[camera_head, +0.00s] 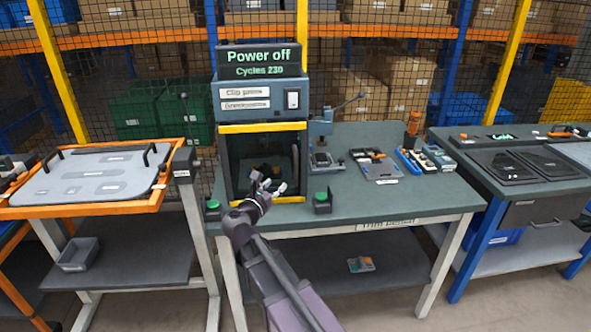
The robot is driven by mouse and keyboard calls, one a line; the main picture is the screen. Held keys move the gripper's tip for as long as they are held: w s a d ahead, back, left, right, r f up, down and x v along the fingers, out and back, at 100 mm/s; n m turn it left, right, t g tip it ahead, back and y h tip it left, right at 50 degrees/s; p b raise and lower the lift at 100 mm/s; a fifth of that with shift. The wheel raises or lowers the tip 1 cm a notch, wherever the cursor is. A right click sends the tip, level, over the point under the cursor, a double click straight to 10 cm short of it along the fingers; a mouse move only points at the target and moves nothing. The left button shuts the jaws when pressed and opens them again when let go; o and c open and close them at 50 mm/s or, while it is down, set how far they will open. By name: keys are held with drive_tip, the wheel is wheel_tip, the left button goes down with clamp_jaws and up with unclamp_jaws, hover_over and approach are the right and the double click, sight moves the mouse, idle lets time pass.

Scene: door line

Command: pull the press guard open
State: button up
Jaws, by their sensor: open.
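The press (262,100) stands on the left part of the middle bench, with a "Power off, Cycles 230" display on top. Its front guard (262,127) has a yellow bar along the top and another near the bench, with dark side posts between. The inside shows dimly, with small coloured parts in it. A pale vertical bar, possibly the guard's handle, shows at the right of the opening. I cannot tell whether the guard is fully shut. My gripper (268,183) is open and empty in front of the lower part of the guard. It hides part of the bottom bar; contact cannot be told.
Green buttons (321,197) sit on the bench on both sides of the press. A small lever press (322,140) stands close on the right, with trays and tools (376,164) beyond. An orange-framed cart (90,212) is at the left. The bench's front right is clear.

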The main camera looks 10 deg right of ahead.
sight(295, 166)
drive_tip(key=shift+w+d, duration=0.1)
idle(0.3)
drive_tip(key=x, duration=1.3)
drive_tip(key=shift+w+d, duration=0.25)
clamp_jaws()
